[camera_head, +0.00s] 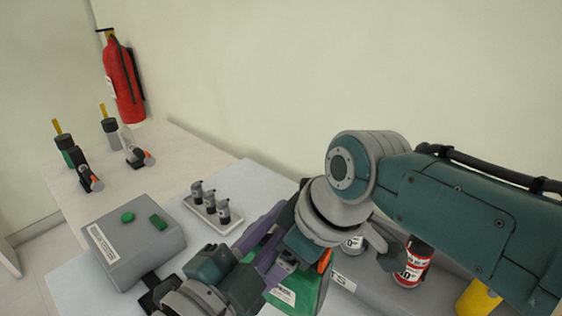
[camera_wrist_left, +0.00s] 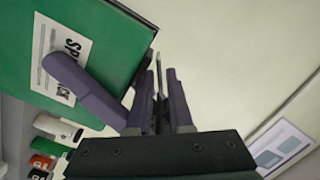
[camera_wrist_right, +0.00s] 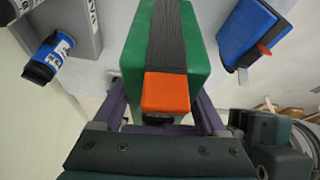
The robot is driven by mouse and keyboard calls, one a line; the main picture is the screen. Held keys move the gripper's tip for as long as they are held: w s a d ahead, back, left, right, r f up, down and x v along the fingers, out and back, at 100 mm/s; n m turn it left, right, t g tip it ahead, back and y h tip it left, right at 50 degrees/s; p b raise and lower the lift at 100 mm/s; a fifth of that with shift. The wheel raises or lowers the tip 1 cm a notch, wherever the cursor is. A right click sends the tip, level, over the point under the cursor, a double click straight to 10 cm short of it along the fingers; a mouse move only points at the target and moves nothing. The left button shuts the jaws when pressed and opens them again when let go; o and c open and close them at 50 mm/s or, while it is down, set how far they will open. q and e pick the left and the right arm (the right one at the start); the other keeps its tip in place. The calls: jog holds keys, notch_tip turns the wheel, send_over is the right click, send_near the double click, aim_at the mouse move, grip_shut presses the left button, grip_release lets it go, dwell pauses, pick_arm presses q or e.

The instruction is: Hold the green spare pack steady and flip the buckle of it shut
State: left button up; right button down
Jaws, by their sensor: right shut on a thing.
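The green spare pack (camera_head: 312,292) stands on the bench, partly behind my arms. In the left wrist view its white label shows on the green side (camera_wrist_left: 105,28). In the right wrist view a black strap (camera_wrist_right: 168,40) runs along the pack to an orange buckle (camera_wrist_right: 165,92); the buckle also shows in the head view (camera_head: 325,261). Its exact angle is hard to tell. My right gripper (camera_head: 272,264) has a finger on each side of the pack and is shut on it. My left gripper (camera_wrist_left: 158,78) is shut, its fingers nearly together beside the pack, apparently empty.
A grey box (camera_head: 120,247) with green buttons and a tray (camera_head: 222,228) of small grey parts lie left. A red canister (camera_head: 413,264) and yellow object (camera_head: 478,298) stand right. A blue pack (camera_wrist_right: 245,30) lies near the green one. The wall rises behind.

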pick_arm(q)
jog(key=shift+o, duration=1)
jog(key=n, duration=0.3)
jog(key=shift+w+a+r+n, duration=0.25)
jog(key=shift+a+r+n, duration=0.15)
jog(key=v, duration=1.2)
jog(key=w+d+r+m+h, duration=0.1)
jog(key=w+r+m, duration=0.1)
jog(key=w+m, duration=0.1)
jog(key=w+d+r+m+g+h, duration=0.1)
jog(key=w+d+r+m, duration=0.1)
jog(key=w+r+m, duration=0.1)
jog(key=w+d+r+m+h, duration=0.1)
jog(key=w+d+r+m, duration=0.1)
jog(key=w+r+m, duration=0.1)
jog(key=shift+w+d+r+m, duration=0.15)
jog(key=shift+w+d+m, duration=0.15)
jog(key=shift+m, duration=0.3)
jog(key=w+d+r+m+g+h, duration=0.2)
jog(key=w+d+r+m, duration=0.1)
jog(key=w+r+m, duration=0.4)
jog(key=shift+d+r+m, duration=0.4)
jog(key=shift+r+m, duration=0.9)
jog(key=shift+m, duration=1.1)
jog(key=shift+c, duration=0.2)
